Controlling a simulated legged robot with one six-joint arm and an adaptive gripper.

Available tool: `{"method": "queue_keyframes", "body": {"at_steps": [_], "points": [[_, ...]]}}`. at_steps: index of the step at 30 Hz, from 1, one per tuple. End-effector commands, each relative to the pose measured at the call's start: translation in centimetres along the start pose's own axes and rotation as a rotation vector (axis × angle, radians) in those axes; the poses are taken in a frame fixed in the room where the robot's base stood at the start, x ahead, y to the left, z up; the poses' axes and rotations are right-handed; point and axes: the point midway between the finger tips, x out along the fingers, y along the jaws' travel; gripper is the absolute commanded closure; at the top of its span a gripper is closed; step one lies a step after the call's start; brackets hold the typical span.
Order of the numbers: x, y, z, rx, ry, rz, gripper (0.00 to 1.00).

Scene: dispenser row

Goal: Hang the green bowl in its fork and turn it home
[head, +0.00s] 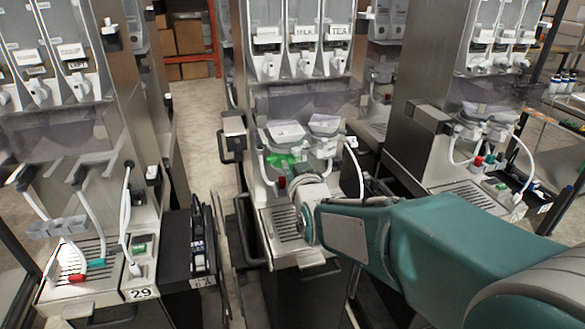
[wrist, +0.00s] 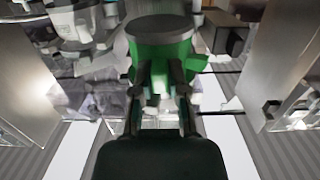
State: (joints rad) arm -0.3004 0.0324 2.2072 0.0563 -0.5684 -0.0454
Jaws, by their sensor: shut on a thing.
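The green bowl (wrist: 160,50) with a dark grey top fills the upper middle of the wrist view. My gripper (wrist: 160,88) is shut on it, with one dark finger on each side of its near part. In the head view a green part of the bowl (head: 280,160) shows at the left place of the middle dispenser, under a pale lid. My arm reaches there from the lower right, and its end hides the grip. The bowl's fork cannot be made out, so I cannot tell whether the bowl sits in it.
A pale bowl (head: 325,140) with a grey lid stands close to the right of the green one. A drip grille (head: 283,222) lies below. Similar dispensers flank it: one on the left (head: 75,200) and one on the right (head: 470,150), with thin white hoses.

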Motion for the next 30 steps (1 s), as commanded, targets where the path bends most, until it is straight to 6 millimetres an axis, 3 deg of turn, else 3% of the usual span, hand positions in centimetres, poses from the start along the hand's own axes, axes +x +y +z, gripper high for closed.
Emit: {"method": "queue_keyframes", "body": {"at_steps": [30], "points": [[2.5, 0.0, -0.3, 0.0, 0.0, 0.0, 1.0]]}}
